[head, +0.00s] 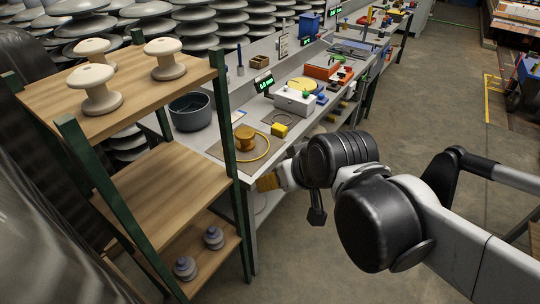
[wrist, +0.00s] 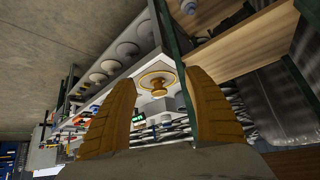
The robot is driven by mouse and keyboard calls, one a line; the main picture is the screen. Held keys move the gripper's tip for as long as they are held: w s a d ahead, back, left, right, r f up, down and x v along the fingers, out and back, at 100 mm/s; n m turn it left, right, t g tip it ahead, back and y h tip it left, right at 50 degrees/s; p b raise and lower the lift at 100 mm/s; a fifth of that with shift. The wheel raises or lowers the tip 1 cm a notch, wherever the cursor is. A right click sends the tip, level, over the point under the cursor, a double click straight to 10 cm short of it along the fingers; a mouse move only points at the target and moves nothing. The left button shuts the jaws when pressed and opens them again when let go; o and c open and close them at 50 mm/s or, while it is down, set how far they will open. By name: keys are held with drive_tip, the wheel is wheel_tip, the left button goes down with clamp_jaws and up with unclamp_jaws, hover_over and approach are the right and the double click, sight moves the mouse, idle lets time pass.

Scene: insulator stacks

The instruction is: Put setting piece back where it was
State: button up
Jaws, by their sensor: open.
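A golden spool-shaped piece (head: 244,138), which looks like the setting piece, stands upright on the near end of the grey workbench (head: 217,148). A yellow ring lies around or beneath it. My gripper (head: 268,182) is at the bench's front edge, nearer the camera than the piece and partly hidden by my wrist. In the wrist view its two yellow fingers (wrist: 160,78) are spread with nothing between them. The golden piece (wrist: 157,82) shows beyond the fingertips, framed in the gap and apart from them; this view is turned upside down.
A green-posted wooden rack stands left; its top shelf (head: 130,105) holds three cream spools (head: 97,90), its middle shelf (head: 165,185) is bare, its bottom shelf holds two grey-blue pieces (head: 186,267). A dark bucket (head: 190,112), white box (head: 295,101) and yellow block (head: 279,130) are near the piece.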

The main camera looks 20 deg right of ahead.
drive_tip(key=shift+m+g+h, duration=0.3)
drive_tip(key=shift+g+h, duration=0.1)
drive_tip(key=s, duration=0.3)
drive_tip(key=s+d, duration=0.1)
drive_tip(key=s, duration=0.1)
drive_tip(key=shift+d+f, duration=0.1)
drive_tip(key=shift+f, duration=0.15)
idle(0.4)
